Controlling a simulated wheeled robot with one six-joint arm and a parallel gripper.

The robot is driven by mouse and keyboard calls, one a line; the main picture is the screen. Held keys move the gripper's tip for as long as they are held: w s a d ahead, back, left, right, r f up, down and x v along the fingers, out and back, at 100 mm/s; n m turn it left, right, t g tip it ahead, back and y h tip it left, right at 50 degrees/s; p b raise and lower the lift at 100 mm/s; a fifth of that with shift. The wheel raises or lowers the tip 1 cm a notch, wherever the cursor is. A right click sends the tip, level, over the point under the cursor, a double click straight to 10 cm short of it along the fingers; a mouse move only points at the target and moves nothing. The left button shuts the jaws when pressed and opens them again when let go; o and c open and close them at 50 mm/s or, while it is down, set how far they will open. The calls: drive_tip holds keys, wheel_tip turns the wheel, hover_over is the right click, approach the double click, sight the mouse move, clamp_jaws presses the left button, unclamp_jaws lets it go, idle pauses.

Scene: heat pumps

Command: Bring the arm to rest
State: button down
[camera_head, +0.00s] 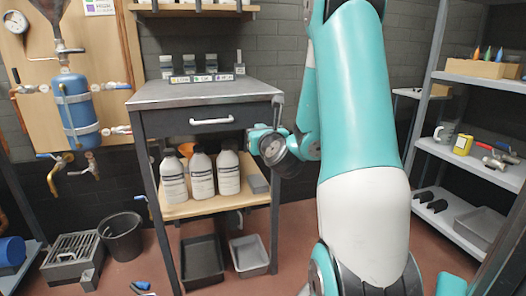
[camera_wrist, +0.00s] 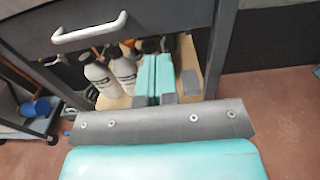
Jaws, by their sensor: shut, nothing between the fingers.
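My teal and white arm stands large at the right of centre in the head view. My gripper (camera_head: 255,138) is at the front right of the workbench (camera_head: 205,94), beside its drawer and above the lower shelf. In the wrist view its two teal fingers (camera_wrist: 154,80) lie side by side, pressed together, with nothing held. They point toward the lower shelf, where white bottles (camera_head: 200,175) stand. Part of the gripper is hidden behind the wrist in the head view.
A shelf rack (camera_head: 465,160) stands at the right. A blue tank (camera_head: 78,112) with valves hangs on a board at the left. A black bucket (camera_head: 121,236), a metal crate (camera_head: 72,256) and grey bins (camera_head: 249,254) stand on the floor. The drawer handle (camera_wrist: 90,28) is near my gripper.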

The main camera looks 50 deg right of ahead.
drive_tip(key=shift+b+v, duration=1.05)
drive_tip(key=shift+v, duration=0.05)
